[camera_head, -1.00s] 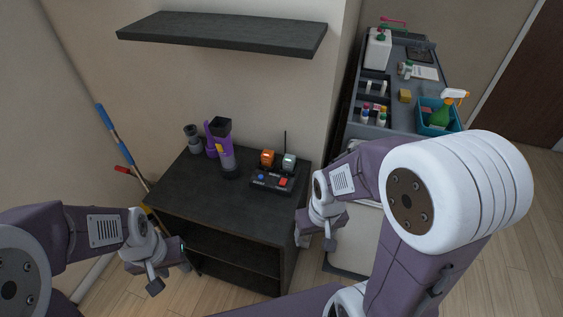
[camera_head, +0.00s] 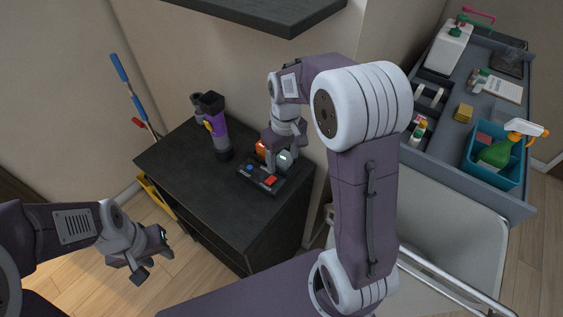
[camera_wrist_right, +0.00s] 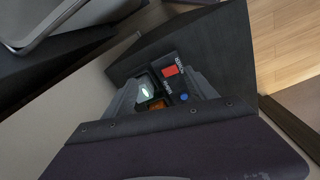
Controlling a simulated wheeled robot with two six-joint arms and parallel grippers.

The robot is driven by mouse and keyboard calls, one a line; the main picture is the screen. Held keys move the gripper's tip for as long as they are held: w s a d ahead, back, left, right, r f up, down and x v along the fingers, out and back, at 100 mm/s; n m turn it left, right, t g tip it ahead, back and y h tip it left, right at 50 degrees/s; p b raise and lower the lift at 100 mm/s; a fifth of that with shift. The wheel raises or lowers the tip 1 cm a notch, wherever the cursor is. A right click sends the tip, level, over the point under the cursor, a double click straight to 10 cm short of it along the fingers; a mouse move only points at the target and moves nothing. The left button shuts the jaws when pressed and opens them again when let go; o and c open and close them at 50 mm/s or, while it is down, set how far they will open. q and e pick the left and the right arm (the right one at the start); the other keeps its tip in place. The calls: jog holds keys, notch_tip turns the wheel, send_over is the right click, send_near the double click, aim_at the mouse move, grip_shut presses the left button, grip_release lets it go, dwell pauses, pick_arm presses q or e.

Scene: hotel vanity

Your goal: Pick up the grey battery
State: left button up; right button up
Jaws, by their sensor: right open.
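The grey battery (camera_head: 285,159) stands in the black charger dock (camera_head: 262,184) on the dark cabinet, its light showing. The orange battery (camera_head: 261,147) is to its left in the dock. My right gripper (camera_head: 281,150) is open over the dock, pointing down at the grey battery and partly covering both batteries. In the right wrist view the grey battery (camera_wrist_right: 145,90) with its glowing light lies between the spread fingers (camera_wrist_right: 162,95), and the orange battery (camera_wrist_right: 158,105) shows just below it. I cannot tell whether the fingers touch. My left gripper (camera_head: 153,257) is open and empty, left of the cabinet.
A purple-and-black handheld device (camera_head: 216,130) stands left of the dock on the cabinet top (camera_head: 185,160). A dark shelf (camera_head: 265,12) hangs above. A cleaning cart (camera_head: 440,175) with a teal bin (camera_head: 512,178) is at the right. The cabinet's front top is clear.

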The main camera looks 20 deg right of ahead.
aim_at(285, 155)
jog(key=w+d+b, duration=0.1)
jog(key=w, duration=0.1)
jog(key=w+d+n+b, duration=0.1)
jog(key=w, duration=0.1)
jog(key=w+d+f+n+b, duration=0.1)
jog(key=w, duration=0.2)
jog(key=shift+d+g, duration=0.25)
jog(key=shift+g, duration=0.05)
jog(key=shift+w+n, duration=0.3)
jog(key=shift+r, duration=0.2)
notch_tip(285, 155, down, 3)
jog(key=shift+s+d+r+b, duration=0.1)
jog(key=shift+s+b, duration=0.05)
jog(key=shift+b, duration=0.2)
jog(key=shift+f, duration=0.5)
notch_tip(285, 155, down, 5)
jog(key=shift+d+r, duration=0.15)
jog(key=shift+f, duration=0.25)
grip_shut()
